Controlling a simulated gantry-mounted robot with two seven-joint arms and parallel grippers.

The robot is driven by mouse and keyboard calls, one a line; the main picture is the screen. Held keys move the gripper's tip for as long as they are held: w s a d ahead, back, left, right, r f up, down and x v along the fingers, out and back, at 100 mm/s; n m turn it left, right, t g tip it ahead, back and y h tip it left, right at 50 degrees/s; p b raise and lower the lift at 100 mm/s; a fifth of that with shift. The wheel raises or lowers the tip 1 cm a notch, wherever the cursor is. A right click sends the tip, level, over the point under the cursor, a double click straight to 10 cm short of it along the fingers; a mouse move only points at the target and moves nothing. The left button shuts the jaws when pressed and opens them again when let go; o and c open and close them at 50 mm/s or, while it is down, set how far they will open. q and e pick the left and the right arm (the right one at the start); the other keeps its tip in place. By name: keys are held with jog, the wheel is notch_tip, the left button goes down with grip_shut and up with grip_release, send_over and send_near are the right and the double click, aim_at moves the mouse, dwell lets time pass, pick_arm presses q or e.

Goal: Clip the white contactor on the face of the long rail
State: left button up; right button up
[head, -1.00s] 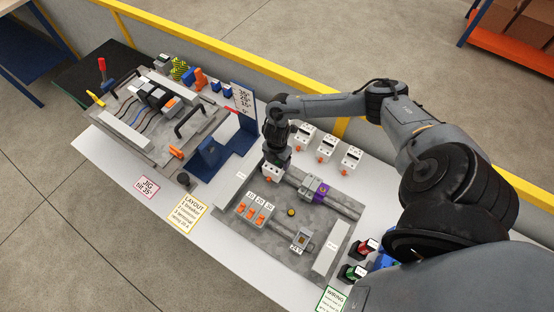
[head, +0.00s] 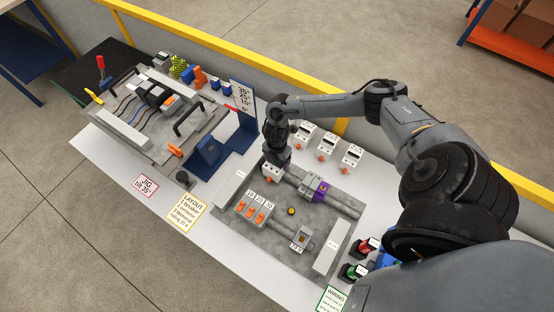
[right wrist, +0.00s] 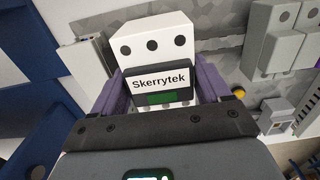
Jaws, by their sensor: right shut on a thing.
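The white contactor (head: 271,171), marked "Skerrytek", is held in my right gripper (head: 274,162). In the right wrist view the contactor (right wrist: 157,38) sits between the two purple fingers of the right gripper (right wrist: 160,82), its label facing the camera. In the head view it is at the upper-left end of the long rail (head: 343,202), which runs down to the right across a grey panel. I cannot tell whether it touches the rail; its back is hidden. My left gripper is not in view.
A grey and purple part (head: 318,190) sits on the rail. Breakers with orange levers (head: 256,212) and a yellow button (head: 291,211) are on the panel. Several white devices (head: 326,146) stand behind. A wired board (head: 150,145) and blue stand (head: 228,150) are at left.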

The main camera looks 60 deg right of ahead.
jog(key=shift+f, duration=0.3)
jog(key=o, duration=1.3)
jog(key=shift+o, duration=0.9)
jog(key=shift+s+d, duration=0.1)
jog(key=shift+f, duration=0.1)
jog(key=shift+r+p, duration=0.35)
jog(key=shift+r, duration=0.1)
jog(key=shift+w+r, duration=0.25)
jog(key=shift+r, duration=0.1)
jog(key=shift+s, duration=0.1)
